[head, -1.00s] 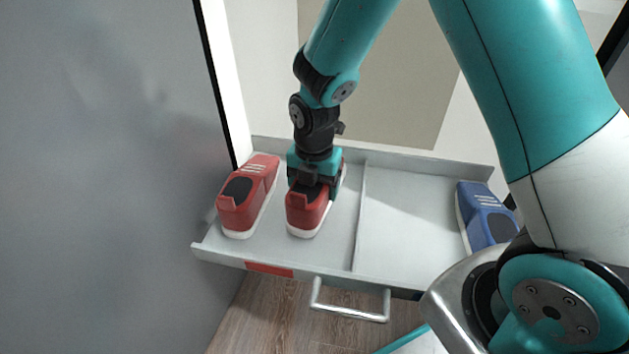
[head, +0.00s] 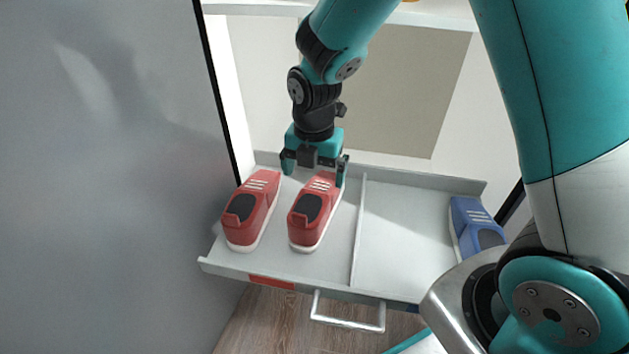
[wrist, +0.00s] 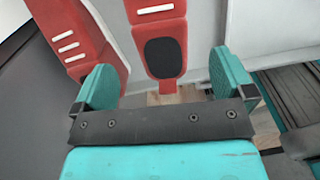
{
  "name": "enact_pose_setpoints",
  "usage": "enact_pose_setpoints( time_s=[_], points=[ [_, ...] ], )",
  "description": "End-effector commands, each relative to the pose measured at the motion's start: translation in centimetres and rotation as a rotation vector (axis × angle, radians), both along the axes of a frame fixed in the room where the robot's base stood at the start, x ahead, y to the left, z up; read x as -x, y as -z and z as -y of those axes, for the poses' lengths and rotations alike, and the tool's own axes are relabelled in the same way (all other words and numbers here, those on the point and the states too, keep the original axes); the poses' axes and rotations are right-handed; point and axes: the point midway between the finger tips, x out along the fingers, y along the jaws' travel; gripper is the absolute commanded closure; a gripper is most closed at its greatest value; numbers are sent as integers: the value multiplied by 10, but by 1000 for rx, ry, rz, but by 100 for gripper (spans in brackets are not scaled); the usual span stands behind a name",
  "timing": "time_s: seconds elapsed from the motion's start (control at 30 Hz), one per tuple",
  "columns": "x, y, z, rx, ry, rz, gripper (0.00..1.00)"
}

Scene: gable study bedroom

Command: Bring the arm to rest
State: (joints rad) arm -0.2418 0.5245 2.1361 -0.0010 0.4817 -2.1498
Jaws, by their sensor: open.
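My gripper (head: 313,170) is open and empty in the head view, above the back part of the drawer's left compartment. Its fingers (wrist: 160,85) show wide apart in the wrist view. A red shoe (head: 314,214) lies in the left compartment just below and in front of the gripper; it also shows between the fingers in the wrist view (wrist: 162,25). Another red shoe (head: 250,213) lies to its left, and shows at the upper left in the wrist view (wrist: 75,35). A blue shoe (head: 475,228) is in the right compartment, partly hidden by my arm.
The pulled-out drawer (head: 405,245) has a divider (head: 359,230) and a front handle (head: 347,323). A red label (head: 272,282) is on its front left. A grey panel (head: 110,180) stands close on the left. The middle of the right compartment is clear.

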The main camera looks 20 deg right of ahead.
Motion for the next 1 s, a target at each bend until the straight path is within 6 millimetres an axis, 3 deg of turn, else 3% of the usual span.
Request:
enact_pose_setpoints(
  time_s=[0.03, 0.1, 0.3, 0.67, 0.87, 1.0],
  points=[
    [-1, -21, 0, -2, 0, 4, 0],
    [-1, -37, 0, -1, 0, 4, 0],
    [0, -71, 0, 0, 0, 1, 0],
    [1, -86, 0, -3, 11, 1, 0],
    [25, -113, -12, -64, 268, 5, 0],
    [62, -145, -25, -146, 625, -24, 0]
  ],
)
